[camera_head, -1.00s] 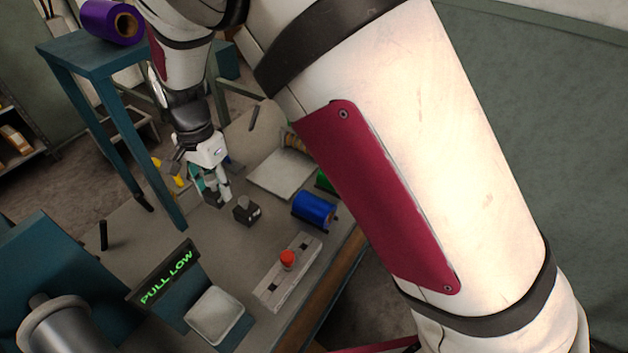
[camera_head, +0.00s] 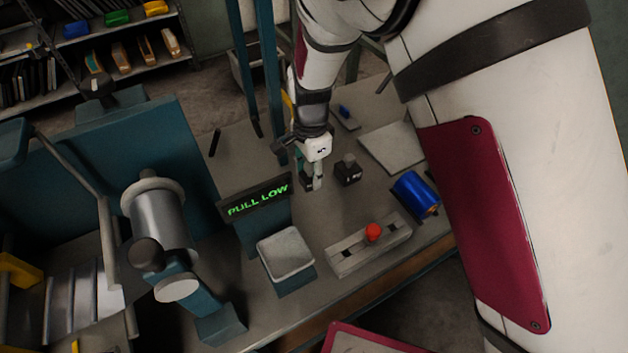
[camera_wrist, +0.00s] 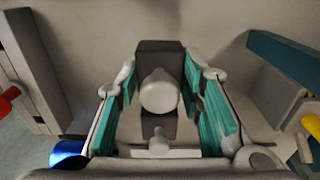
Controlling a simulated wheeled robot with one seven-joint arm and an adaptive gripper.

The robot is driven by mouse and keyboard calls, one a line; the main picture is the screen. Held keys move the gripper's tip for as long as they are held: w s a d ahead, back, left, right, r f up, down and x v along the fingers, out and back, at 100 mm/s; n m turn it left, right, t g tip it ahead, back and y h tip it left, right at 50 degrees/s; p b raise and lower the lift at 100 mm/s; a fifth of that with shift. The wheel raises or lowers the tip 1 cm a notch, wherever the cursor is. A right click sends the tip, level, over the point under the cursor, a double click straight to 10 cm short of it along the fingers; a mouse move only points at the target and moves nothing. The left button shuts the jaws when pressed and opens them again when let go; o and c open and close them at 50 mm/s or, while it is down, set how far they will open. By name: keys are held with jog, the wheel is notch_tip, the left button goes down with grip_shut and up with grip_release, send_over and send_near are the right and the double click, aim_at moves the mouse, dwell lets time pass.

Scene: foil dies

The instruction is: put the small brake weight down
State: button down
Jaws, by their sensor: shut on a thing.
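The small brake weight, a dark block (camera_wrist: 160,55) with a pale round knob, sits between the teal finger pads of my gripper (camera_wrist: 163,88) in the wrist view. In the head view my gripper (camera_head: 312,184) points down just above or at the bench, shut on this dark weight (camera_head: 306,183). I cannot tell whether its underside touches the bench top. A second dark weight (camera_head: 348,172) with a knob stands upright on the bench just right of my gripper, apart from it.
The lit "PULL LOW" sign (camera_head: 258,201) and a pale square pan (camera_head: 286,248) stand nearby. A slotted plate with a red knob (camera_head: 372,233), a blue roll (camera_head: 415,194) and a flat pale plate (camera_head: 392,148) lie to the right. Bare bench (camera_head: 240,150) shows behind the sign.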

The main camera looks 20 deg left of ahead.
aim_at(311, 183)
jog(key=shift+f, duration=2)
jog(key=shift+f, duration=0.15)
jog(key=c, duration=1.1)
grip_release()
notch_tip(311, 183, up, 12)
jog(key=shift+r+p, duration=0.15)
jog(key=shift+p, duration=0.25)
